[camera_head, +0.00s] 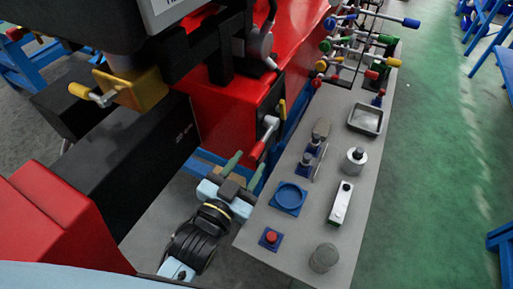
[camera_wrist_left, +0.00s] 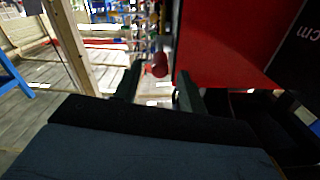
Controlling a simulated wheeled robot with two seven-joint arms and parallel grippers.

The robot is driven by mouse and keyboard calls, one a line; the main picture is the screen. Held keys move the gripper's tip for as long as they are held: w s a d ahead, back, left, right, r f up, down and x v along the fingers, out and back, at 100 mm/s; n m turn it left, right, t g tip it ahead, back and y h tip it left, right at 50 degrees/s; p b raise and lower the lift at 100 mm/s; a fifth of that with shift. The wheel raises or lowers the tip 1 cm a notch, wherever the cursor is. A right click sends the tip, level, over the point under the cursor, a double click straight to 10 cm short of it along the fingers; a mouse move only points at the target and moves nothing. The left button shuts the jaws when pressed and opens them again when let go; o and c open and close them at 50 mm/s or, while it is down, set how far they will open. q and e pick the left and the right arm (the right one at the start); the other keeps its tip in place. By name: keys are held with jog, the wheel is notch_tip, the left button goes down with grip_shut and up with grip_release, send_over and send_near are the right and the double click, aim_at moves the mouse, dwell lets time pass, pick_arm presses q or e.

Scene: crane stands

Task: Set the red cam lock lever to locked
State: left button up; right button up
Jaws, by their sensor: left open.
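The red cam lock lever (camera_head: 257,151) has a red grip on a silver arm and sits on the side of the red machine, tilted down toward my gripper in the head view. Its rounded red end (camera_wrist_left: 158,68) shows in the left wrist view, between the fingertips. My left gripper (camera_head: 246,167) is open, its two dark green fingers pointing at the lever, one to each side of the grip's end. I cannot tell whether either finger touches the lever. My right gripper is not in view.
A grey table (camera_head: 317,215) stands to the right with a blue round dish (camera_head: 288,196), a red button (camera_head: 270,237), a metal tray (camera_head: 366,118) and other small parts. A rack with several coloured-end rods stands behind. The red machine body (camera_head: 225,115) is close on the left.

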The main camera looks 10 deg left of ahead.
aim_at(265, 138)
pick_arm(q)
jog(key=x, duration=0.5)
grip_shut()
dwell(0.3)
